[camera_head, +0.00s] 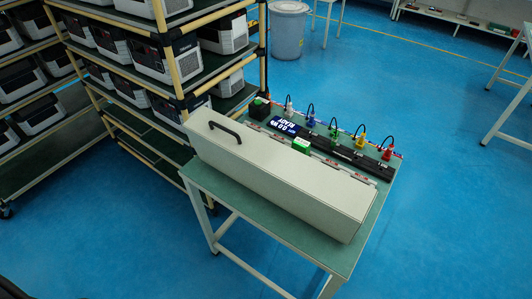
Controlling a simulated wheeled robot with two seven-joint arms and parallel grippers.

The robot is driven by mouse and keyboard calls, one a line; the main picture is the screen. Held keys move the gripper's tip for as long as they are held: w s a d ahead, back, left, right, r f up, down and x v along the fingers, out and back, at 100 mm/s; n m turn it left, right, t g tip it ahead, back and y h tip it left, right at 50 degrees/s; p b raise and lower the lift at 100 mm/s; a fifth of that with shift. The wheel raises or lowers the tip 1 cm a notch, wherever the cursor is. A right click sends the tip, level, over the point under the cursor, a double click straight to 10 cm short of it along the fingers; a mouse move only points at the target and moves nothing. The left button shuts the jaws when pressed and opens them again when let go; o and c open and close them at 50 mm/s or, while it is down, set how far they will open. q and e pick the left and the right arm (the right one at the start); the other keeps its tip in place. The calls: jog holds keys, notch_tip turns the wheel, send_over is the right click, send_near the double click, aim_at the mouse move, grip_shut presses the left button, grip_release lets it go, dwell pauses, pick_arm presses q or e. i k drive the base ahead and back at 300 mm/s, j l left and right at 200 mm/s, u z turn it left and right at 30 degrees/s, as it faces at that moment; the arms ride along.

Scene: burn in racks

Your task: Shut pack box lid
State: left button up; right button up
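The pack box (290,178) is a long beige case lying along the front of a green-topped table. Its lid (265,150) lies flat over the case, and no open gap shows from here. A black bar handle (225,130) sits on top near the left end. Hinge-like metal pieces show along the rear edge. Neither of my grippers is in view, and nothing touches the box or its handle.
Behind the box on the table (230,204) are a display, a green block (301,146) and a row of coloured connectors (361,138). A rack of power units (150,60) stands close on the left. A grey bin (288,32) stands behind. Blue floor is clear at right and front.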

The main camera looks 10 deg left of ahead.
aim_at(337, 204)
jog(key=k+u, duration=0.25)
jog(key=u, duration=0.2)
jog(key=k+u, duration=0.3)
jog(key=u, duration=0.15)
